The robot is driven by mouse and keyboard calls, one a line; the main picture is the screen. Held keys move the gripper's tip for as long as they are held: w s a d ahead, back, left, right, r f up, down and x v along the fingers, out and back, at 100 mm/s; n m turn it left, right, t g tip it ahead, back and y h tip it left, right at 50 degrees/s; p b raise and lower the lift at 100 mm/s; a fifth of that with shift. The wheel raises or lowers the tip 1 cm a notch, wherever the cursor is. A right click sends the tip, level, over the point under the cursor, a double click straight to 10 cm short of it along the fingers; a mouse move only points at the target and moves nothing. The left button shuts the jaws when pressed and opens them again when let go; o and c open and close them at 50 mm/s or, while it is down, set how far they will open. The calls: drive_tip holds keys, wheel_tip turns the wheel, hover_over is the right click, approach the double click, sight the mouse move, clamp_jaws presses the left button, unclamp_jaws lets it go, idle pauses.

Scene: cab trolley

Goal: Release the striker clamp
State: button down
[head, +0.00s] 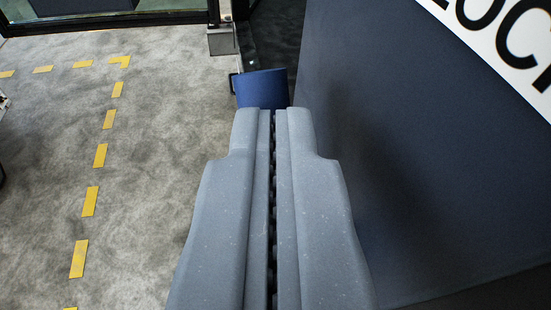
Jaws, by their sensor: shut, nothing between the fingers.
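My gripper (273,115) fills the lower middle of the head view, its two grey fingers pressed together with nothing between them. A small blue plate (262,88) shows just beyond the fingertips; the fingers hide its lower part, and I cannot tell whether they touch it. A grey metal bracket or latch part (221,40) stands at the edge of a dark opening, up and left of the blue plate. I cannot tell which of these parts is the striker clamp.
A large dark blue panel (420,170) fills the right side, close to my gripper, with a white sign (505,35) in black letters at its upper right. Grey floor (150,170) with dashed yellow tape (90,200) lies open at the left. A dark-framed door (100,18) is at the back left.

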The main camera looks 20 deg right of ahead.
drive_tip(key=shift+w+a+p, duration=0.15)
drive_tip(key=shift+w+p, duration=0.6)
drive_tip(key=shift+p, duration=0.15)
drive_tip(key=shift+w+f, duration=0.1)
drive_tip(key=shift+w, duration=0.05)
drive_tip(key=s+a+r, duration=0.2)
drive_tip(key=s+r, duration=0.7)
drive_tip(key=r, duration=0.1)
drive_tip(key=shift+s+a+b, duration=0.2)
drive_tip(key=shift+a+b, duration=0.1)
drive_tip(key=shift+b, duration=0.05)
idle(0.5)
